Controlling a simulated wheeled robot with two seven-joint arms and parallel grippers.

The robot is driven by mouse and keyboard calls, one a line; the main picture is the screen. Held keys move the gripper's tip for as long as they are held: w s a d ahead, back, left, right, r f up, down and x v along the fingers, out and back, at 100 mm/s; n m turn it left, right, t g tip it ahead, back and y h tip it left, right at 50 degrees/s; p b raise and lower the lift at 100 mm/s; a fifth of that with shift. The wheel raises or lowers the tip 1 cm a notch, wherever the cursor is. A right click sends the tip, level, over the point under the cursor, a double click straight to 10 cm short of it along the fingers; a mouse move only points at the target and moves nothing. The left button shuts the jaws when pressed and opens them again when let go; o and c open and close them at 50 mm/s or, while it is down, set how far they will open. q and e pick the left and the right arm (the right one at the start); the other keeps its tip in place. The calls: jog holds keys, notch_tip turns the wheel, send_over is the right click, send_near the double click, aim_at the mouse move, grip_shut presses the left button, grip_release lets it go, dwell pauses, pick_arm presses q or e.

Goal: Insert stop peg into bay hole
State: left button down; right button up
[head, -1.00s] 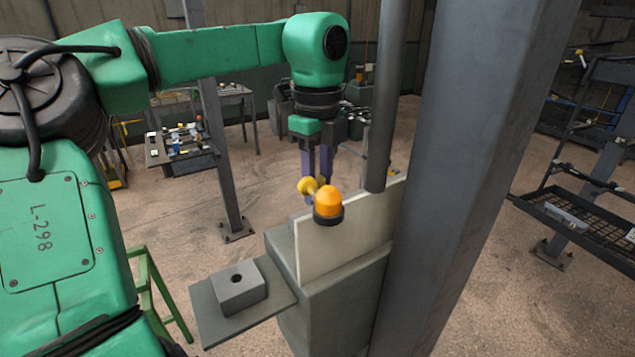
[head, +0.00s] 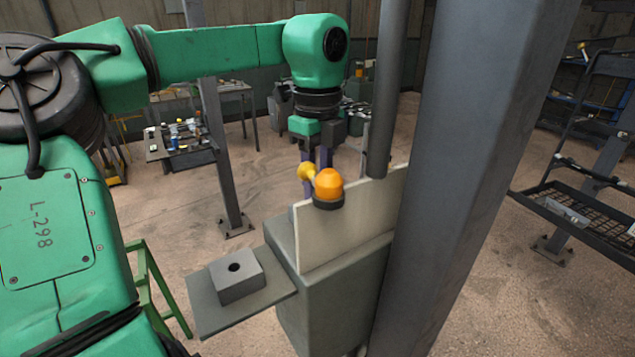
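My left gripper (head: 317,158) hangs pointing down behind the pale panel, with a gap showing between its two purple fingers. A yellow knob with a narrower neck (head: 306,171), possibly the stop peg, lies at the finger ends and overlaps the left finger. The orange dome and panel hide its right part and the fingertips, so contact cannot be seen. A grey block with a dark round hole (head: 235,268) sits on a flat plate at lower centre-left; I cannot tell whether this is the bay hole. My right gripper is not in view.
The orange dome on a black base (head: 328,186) stands close in front of the fingers. The pale panel (head: 350,225) rises from a grey-green box (head: 340,290). A thick grey post (head: 455,180) and a round pole (head: 387,90) crowd the right side.

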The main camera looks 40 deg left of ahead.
pick_arm(q)
jog(key=shift+f, duration=0.4)
jog(key=c, duration=0.5)
grip_release()
jog(key=shift+r, duration=0.1)
notch_tip(320, 180, up, 7)
jog(key=shift+r+b, duration=0.2)
jog(key=shift+b, duration=0.25)
notch_tip(320, 180, up, 7)
jog(key=p, duration=0.2)
